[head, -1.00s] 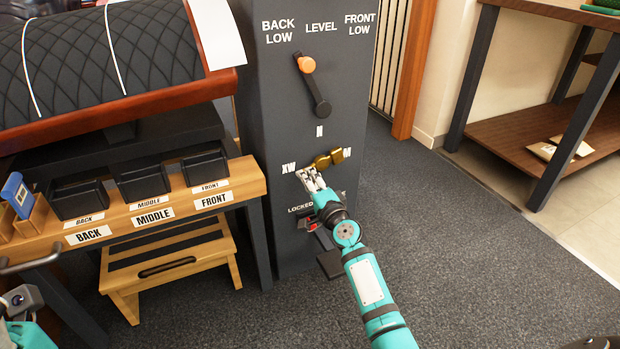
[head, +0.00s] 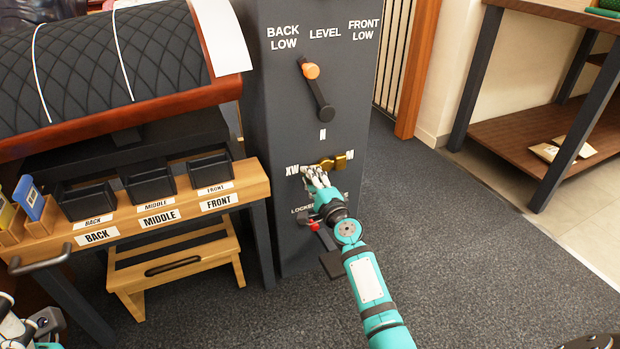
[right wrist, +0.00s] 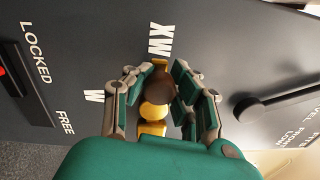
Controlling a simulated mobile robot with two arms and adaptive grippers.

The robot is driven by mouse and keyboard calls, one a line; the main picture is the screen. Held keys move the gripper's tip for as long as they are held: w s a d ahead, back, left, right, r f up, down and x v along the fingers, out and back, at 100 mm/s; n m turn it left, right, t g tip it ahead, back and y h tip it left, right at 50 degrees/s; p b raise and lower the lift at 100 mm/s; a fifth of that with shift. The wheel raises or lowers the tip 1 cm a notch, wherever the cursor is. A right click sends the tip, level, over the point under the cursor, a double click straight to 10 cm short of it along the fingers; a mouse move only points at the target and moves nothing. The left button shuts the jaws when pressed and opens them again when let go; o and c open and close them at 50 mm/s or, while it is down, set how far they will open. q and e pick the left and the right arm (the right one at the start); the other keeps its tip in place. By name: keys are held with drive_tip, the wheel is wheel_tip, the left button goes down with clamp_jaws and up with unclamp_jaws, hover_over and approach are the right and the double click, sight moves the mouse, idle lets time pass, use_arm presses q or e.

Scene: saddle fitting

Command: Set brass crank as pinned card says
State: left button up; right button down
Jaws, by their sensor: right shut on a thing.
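The brass crank (head: 341,161) is on the front of the dark grey column, between the XW mark at its left and a partly covered mark at its right. An N mark is above it. My right gripper (head: 318,176) is at the crank's left side. In the right wrist view its fingers (right wrist: 160,85) are shut around a dark brownish knob, with the brass part (right wrist: 153,111) below it and XW above. A W mark shows to the left. My left gripper (head: 25,325) shows only in part at the lower left corner. No readable card is in view.
An orange-knobbed lever (head: 317,90) sits above the crank. A red-tipped lock lever (head: 316,226) is below, near LOCKED. A wooden rack (head: 150,215) with black bins, a step stool (head: 175,270) and a quilted saddle stand left.

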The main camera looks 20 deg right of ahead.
drive_tip(key=shift+s+f, duration=0.1)
drive_tip(key=shift+f, duration=0.2)
drive_tip(key=c, duration=1.2)
unclamp_jaws()
drive_tip(key=shift+s+d+r, duration=0.1)
drive_tip(key=shift+s+r, duration=0.05)
drive_tip(key=shift+r, duration=0.05)
drive_tip(key=shift+o, duration=0.9)
drive_tip(key=shift+r, duration=0.1)
drive_tip(key=s, duration=1.2)
drive_tip(key=shift+f, duration=0.35)
drive_tip(key=shift+w, duration=0.1)
